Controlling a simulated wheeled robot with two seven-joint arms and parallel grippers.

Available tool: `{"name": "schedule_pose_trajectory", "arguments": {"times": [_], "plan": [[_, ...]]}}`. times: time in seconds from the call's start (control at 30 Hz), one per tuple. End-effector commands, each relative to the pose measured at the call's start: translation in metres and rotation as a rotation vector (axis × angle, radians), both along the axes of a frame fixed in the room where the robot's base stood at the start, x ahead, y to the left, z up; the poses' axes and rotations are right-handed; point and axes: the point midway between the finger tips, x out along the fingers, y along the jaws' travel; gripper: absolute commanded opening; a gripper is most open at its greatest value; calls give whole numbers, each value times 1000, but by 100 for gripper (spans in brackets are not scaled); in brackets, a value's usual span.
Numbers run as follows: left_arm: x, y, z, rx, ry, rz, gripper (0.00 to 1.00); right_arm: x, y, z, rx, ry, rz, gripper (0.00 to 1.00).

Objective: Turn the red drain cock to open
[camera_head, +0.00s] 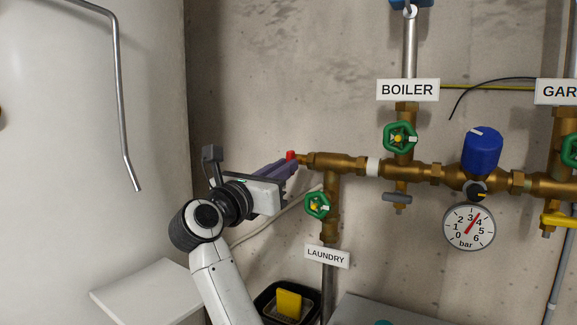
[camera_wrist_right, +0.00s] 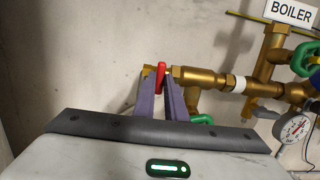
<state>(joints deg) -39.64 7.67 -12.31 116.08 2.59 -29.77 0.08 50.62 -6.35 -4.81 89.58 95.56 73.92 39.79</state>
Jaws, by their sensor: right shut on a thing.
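The red drain cock (camera_head: 291,155) sits at the left end of the brass manifold pipe (camera_head: 340,163). In the right wrist view its red lever (camera_wrist_right: 160,78) stands close to upright, slightly tilted, between the purple fingers. My right gripper (camera_head: 287,168) reaches it from the left and is shut on the lever. The fingers also show in the right wrist view (camera_wrist_right: 160,98). In the head view the fingers hide most of the lever. My left gripper is not in view.
A green handwheel (camera_head: 317,205) on the LAUNDRY branch is just right of and below my gripper. Another green handwheel (camera_head: 400,137), a blue regulator (camera_head: 482,151) and a pressure gauge (camera_head: 469,226) are further right. A black tray (camera_head: 262,300) with a yellow sponge (camera_head: 289,304) lies below.

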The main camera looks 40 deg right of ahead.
Motion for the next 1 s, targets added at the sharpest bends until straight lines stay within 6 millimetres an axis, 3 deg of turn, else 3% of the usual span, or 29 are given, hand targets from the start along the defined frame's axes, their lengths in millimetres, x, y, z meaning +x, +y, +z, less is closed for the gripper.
{"name": "schedule_pose_trajectory", "arguments": {"times": [0.7,1.0], "plan": [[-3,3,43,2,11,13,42,-1,-1,4,-131,324,1,0],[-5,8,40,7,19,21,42,-2,-1,0,-152,374,0,0]]}}
